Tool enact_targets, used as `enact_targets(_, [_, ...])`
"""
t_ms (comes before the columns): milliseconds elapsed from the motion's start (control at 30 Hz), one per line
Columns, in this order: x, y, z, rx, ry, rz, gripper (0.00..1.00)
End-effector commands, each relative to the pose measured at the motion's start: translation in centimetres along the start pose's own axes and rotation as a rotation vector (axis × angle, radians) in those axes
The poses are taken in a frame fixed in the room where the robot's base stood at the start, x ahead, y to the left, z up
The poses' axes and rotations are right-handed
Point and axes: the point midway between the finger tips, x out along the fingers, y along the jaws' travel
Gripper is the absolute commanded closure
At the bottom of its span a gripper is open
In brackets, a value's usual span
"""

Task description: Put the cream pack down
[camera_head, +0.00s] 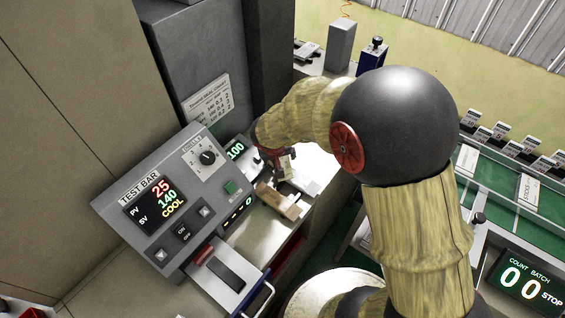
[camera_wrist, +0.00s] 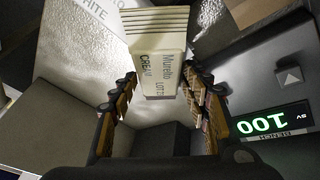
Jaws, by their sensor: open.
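The cream pack (camera_wrist: 158,62), a pale ridged block with "Murello" and "CREAM" printed on it, shows in the wrist view. It lies between and just beyond the fingertips of my gripper (camera_wrist: 158,78). The fingers are open, with a dark gap visible on the near side of the pack. Whether the pack's underside rests on the metal surface (camera_wrist: 82,55) is hard to tell. In the head view my gripper (camera_head: 277,158) is low over the bright bench top, beside the small "100" display, and the pack is mostly hidden there.
The "100" display (camera_wrist: 270,124) stands close to my right finger in the wrist view. A wooden block (camera_head: 280,200) lies on the bench near my gripper. The TEST BAR panel (camera_head: 170,205) is at left, a grey cabinet (camera_head: 195,55) behind, and a green-decked counter (camera_head: 510,185) at right.

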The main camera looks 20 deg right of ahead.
Motion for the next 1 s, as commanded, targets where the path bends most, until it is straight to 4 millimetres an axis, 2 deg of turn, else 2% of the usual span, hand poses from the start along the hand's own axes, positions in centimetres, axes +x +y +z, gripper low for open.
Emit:
enact_targets(167, [0.14, -0.03, 0.05, 0.0, 0.0, 0.0, 0.54])
enact_targets(600, [0.09, -0.01, 0.04, 0.0, 0.0, 0.0, 0.79])
enact_targets(1000, [-0.3, 0.07, -0.11, 0.0, 0.0, 0.0, 0.8])
